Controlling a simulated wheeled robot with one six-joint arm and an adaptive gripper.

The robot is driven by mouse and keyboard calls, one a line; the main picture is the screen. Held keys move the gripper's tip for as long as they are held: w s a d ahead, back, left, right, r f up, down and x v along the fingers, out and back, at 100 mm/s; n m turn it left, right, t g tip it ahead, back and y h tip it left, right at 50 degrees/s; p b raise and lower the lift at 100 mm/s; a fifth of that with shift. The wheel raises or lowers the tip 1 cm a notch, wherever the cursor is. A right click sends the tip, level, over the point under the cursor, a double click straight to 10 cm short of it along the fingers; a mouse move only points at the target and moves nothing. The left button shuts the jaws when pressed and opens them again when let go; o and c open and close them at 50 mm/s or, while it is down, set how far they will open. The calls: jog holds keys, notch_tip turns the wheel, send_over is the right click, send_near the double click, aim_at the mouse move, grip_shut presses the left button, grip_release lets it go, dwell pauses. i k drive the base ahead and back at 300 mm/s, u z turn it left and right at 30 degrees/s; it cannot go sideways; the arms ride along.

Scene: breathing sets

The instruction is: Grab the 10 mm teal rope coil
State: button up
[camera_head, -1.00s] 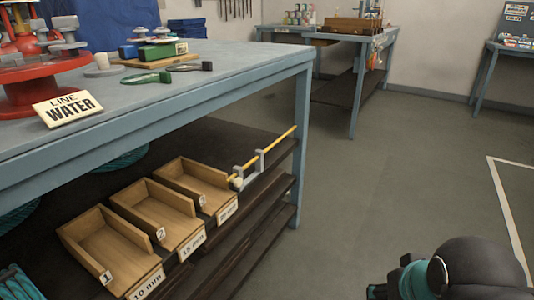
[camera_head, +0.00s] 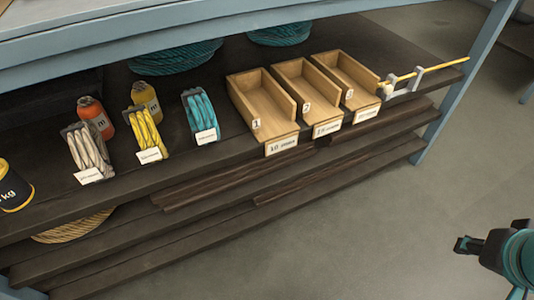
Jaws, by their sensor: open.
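A small teal rope coil (camera_head: 199,112) stands on the dark shelf under the bench, left of the wooden trays. It has a dark holder and a white label too blurred to read. A yellow coil (camera_head: 147,132) and a beige coil (camera_head: 88,152), also labelled, stand to its left. My gripper (camera_head: 464,245) shows only in part at the lower right edge. It is open and empty, over the floor, far to the right of the teal coil and touching nothing.
Three wooden trays, numbered, stand right of the coil; the nearest is tray 1 (camera_head: 260,107). Orange (camera_head: 95,117) and yellow (camera_head: 146,98) bottles stand behind the other coils. Larger teal coils (camera_head: 175,57) lie further back. The bench top (camera_head: 200,25) overhangs the shelf. The floor in front is clear.

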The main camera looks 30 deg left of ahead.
aim_at(201, 115)
jog(key=u, duration=1.5)
